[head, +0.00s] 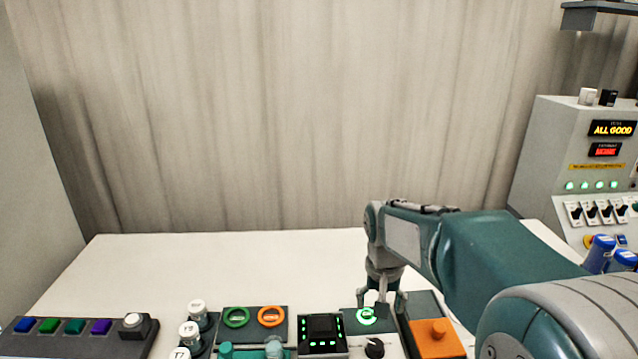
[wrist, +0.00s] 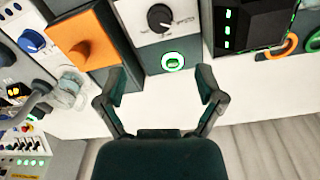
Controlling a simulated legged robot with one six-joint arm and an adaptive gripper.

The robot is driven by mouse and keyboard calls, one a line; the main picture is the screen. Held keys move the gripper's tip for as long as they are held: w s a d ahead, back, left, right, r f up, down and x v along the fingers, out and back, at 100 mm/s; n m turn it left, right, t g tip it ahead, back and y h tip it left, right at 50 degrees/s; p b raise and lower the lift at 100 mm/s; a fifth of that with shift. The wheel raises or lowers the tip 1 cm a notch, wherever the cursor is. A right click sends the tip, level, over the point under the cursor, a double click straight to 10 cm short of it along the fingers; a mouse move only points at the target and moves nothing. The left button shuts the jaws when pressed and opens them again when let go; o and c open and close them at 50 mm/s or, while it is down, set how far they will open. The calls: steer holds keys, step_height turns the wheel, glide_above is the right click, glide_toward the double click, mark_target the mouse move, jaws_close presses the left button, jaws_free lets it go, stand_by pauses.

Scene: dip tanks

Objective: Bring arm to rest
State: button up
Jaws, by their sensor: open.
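My arm reaches in from the right in the head view and bends down to the table. My gripper (head: 383,299) points down at the front of the table, over a panel with a green-lit round button (head: 367,316). In the wrist view my gripper (wrist: 160,88) has its two fingers spread apart with nothing between them. The lit button (wrist: 173,61) shows just beyond the fingertips, and a black knob (wrist: 160,18) sits on the same panel. I cannot tell whether a finger touches the panel.
An orange block (head: 434,338) stands right of my gripper. A black box with green lights (head: 321,334), green (head: 236,317) and orange (head: 271,316) rings, and a coloured-button panel (head: 75,335) lie to the left. A grey console (head: 560,150) stands at the right. The back of the table (head: 230,262) is clear.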

steer(key=s+r+n+t, duration=0.1)
steer(key=s+r+t, duration=0.1)
steer(key=s, duration=0.8)
steer(key=s+r+n+t, duration=0.1)
steer(key=s+r+t, duration=0.2)
steer(key=s, duration=0.7)
steer(key=shift+d+r+n, duration=0.25)
steer(key=shift+r+n, duration=0.05)
steer(key=shift+r, duration=0.1)
